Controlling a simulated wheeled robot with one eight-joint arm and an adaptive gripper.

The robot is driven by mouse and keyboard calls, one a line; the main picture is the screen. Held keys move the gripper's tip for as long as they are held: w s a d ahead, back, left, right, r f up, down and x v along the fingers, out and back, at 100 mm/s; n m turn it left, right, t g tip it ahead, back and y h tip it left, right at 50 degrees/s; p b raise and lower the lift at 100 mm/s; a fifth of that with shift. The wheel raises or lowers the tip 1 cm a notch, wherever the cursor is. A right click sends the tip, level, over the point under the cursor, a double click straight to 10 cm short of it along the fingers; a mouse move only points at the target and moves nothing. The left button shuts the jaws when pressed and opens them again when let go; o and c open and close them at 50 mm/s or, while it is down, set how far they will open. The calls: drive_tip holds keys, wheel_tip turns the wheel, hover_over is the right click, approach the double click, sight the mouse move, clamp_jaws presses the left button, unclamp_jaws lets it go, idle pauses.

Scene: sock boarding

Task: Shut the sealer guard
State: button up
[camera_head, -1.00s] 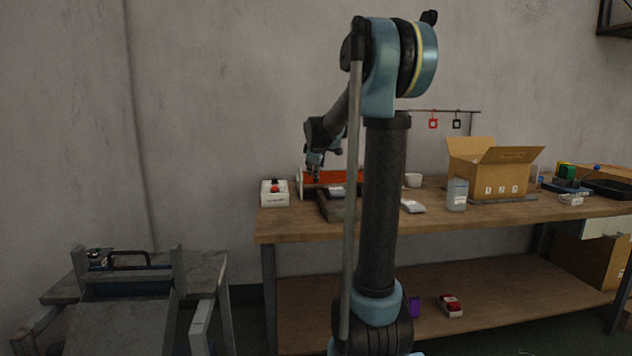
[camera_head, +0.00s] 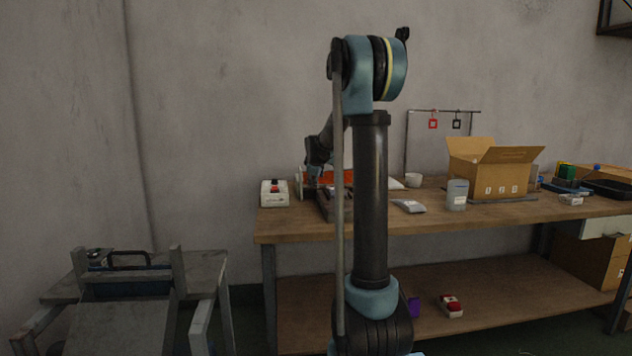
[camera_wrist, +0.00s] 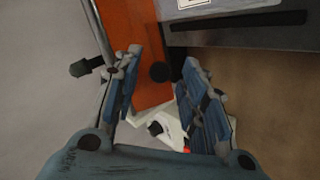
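The sealer is a dark, low machine (camera_head: 328,208) at the left end of the workbench, with an orange panel, apparently its guard (camera_head: 347,177), along its back. My arm hides part of both. In the wrist view the orange guard (camera_wrist: 138,35) runs beside the sealer's dark body (camera_wrist: 235,42). I cannot tell the guard's exact angle. My gripper (camera_wrist: 160,62) is open, its two blue fingers apart, with a round black knob (camera_wrist: 160,72) showing between them near the guard. I cannot tell whether either finger touches it. In the head view my gripper (camera_head: 318,168) is over the sealer's left end.
A white control box (camera_head: 274,193) with a red button stands left of the sealer. A grey pouch (camera_head: 408,206), a clear jar (camera_head: 457,195) and an open carton (camera_head: 490,172) are to the right. A rack (camera_head: 442,112) holds tags behind. Some bench front is clear.

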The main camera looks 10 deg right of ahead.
drive_tip(key=shift+c, duration=0.6)
clamp_jaws()
drive_tip(key=shift+w+f+t, duration=0.2)
drive_tip(key=shift+f+t, duration=0.2)
drive_tip(key=shift+t, duration=0.5)
drive_tip(key=shift+w+f+t, duration=0.15)
drive_tip(key=shift+f+t, duration=0.3)
drive_tip(key=shift+t, duration=0.45)
drive_tip(key=shift+w+f+t, duration=0.2)
drive_tip(key=shift+f+t, duration=0.2)
drive_tip(key=shift+t, duration=0.5)
drive_tip(key=shift+o, duration=0.6)
unclamp_jaws()
